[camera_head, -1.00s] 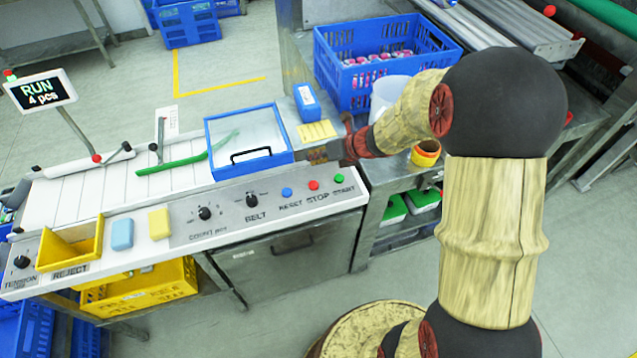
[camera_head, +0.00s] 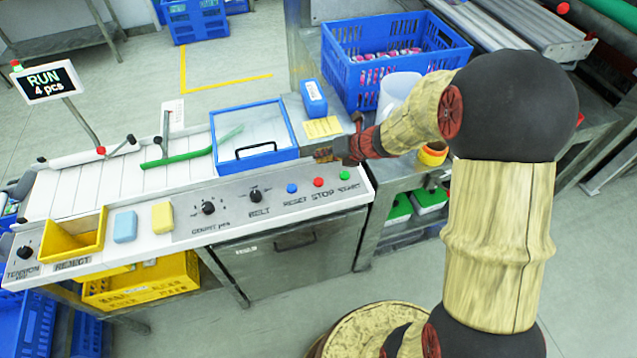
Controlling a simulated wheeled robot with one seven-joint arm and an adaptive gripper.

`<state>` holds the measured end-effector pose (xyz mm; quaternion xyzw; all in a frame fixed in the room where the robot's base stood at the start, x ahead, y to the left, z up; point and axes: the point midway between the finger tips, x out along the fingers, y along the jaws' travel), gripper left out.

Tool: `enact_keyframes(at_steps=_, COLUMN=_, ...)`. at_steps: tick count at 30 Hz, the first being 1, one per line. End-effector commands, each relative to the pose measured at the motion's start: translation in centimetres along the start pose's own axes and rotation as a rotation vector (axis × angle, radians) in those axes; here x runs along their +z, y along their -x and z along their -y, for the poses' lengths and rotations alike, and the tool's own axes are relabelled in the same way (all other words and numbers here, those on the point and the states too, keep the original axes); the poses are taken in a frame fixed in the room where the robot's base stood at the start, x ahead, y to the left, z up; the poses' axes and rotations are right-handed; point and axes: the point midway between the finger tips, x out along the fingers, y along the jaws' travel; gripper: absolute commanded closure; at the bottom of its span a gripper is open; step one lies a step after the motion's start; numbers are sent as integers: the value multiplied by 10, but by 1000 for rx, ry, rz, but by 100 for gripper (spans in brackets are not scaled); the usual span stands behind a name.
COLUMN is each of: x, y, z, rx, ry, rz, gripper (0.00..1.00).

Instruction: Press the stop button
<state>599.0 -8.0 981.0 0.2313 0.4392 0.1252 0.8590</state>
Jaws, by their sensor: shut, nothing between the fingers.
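The red stop button (camera_head: 318,182) sits on the sloped front panel (camera_head: 225,205) of the machine, above the word STOP. A blue reset button (camera_head: 291,188) is to its left and a green start button (camera_head: 344,175) is to its right. My gripper (camera_head: 322,155) is shut and empty. In the picture it is just above the red and green buttons, apart from them. Its fingertips are small and dark here, and its height over the panel is hard to tell. The display (camera_head: 46,81) reads RUN, 4 pcs.
A blue-framed clear cover (camera_head: 253,165) with a black handle lies left of my gripper. A blue crate (camera_head: 345,85) and a white container (camera_head: 396,92) stand behind my arm. Belt and count knobs are on the panel's left. A yellow reject bin (camera_head: 88,243) is far left.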

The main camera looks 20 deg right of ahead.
Motion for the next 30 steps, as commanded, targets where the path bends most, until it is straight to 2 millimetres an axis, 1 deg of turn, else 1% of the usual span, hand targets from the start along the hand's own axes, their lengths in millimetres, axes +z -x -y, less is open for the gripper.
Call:
enact_keyframes(at_steps=1, x=-5, y=-7, z=5, rx=0, ry=0, rz=0, gripper=100)
enact_keyframes(at_steps=15, x=-33, y=-45, z=33, rx=0, ry=0, rz=-1, gripper=100)
enact_keyframes(at_steps=21, x=-38, y=-52, z=38, rx=0, ry=0, rz=0, gripper=100)
enact_keyframes(at_steps=30, x=-37, y=-51, z=37, rx=0, ry=0, rz=0, gripper=100)
